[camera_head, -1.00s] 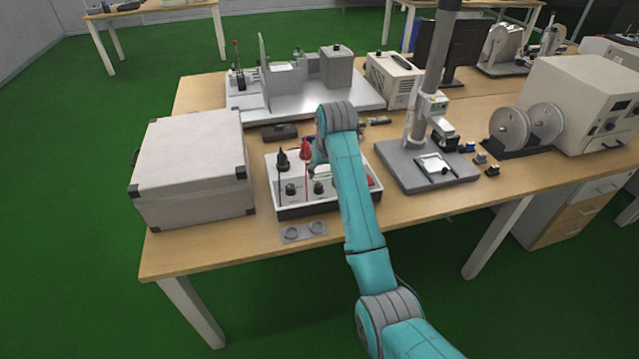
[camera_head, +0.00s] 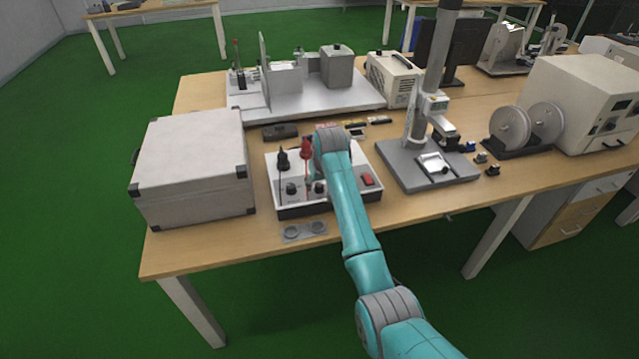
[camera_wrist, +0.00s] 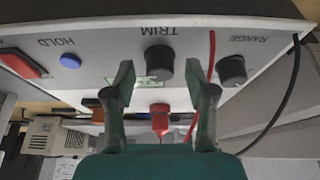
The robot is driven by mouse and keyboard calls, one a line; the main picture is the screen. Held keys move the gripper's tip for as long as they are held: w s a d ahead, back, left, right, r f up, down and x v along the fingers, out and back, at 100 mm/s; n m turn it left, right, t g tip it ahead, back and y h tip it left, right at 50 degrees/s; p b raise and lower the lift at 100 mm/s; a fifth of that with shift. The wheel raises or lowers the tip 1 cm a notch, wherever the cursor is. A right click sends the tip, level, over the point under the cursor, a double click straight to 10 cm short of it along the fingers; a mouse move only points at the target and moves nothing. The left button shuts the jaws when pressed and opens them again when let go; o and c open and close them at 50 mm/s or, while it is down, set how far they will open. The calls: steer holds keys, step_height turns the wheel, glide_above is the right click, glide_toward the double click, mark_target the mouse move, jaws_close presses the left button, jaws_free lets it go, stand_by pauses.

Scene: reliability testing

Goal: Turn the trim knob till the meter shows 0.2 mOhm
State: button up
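The meter box (camera_head: 292,211) is a white panel in a dark case on the bench. Its black trim knob (camera_head: 319,187) shows just left of my arm, and under the word TRIM in the upside-down wrist view (camera_wrist: 159,62). My gripper (camera_wrist: 160,88) is open, its two green fingers apart with the trim knob showing between their tips. I cannot tell whether they touch it. In the head view my arm hides the gripper. The meter's reading is not visible in either view.
The black range knob (camera_wrist: 232,70), blue HOLD button (camera_wrist: 70,61) and red switch (camera_wrist: 18,65) flank the trim knob. A black plug (camera_head: 283,160) and red plug (camera_head: 306,149) have leads across the panel. A grey case (camera_head: 192,165) stands left, a stand base (camera_head: 405,172) right.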

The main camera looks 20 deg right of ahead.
jaws_close()
steer(key=shift+n, duration=0.3)
steer(key=n+y, duration=0.1)
steer(key=n, duration=0.3)
steer(key=shift+d+g+y, duration=0.15)
steer(key=shift+g+y, duration=0.15)
steer(key=shift+y, duration=0.1)
steer(key=n, duration=0.3)
steer(key=n+g+y, duration=0.1)
steer(key=n, duration=0.1)
steer(key=shift+w+n+y, duration=0.1)
steer(key=shift+n+y, duration=0.2)
steer(key=shift+n, duration=0.1)
steer(key=n+g+y, duration=0.1)
steer(key=n+g, duration=0.1)
steer(key=n, duration=0.3)
steer(key=shift+w+d+n+g, duration=0.1)
steer(key=shift+n+g, duration=0.7)
steer(key=shift+n, duration=1.5)
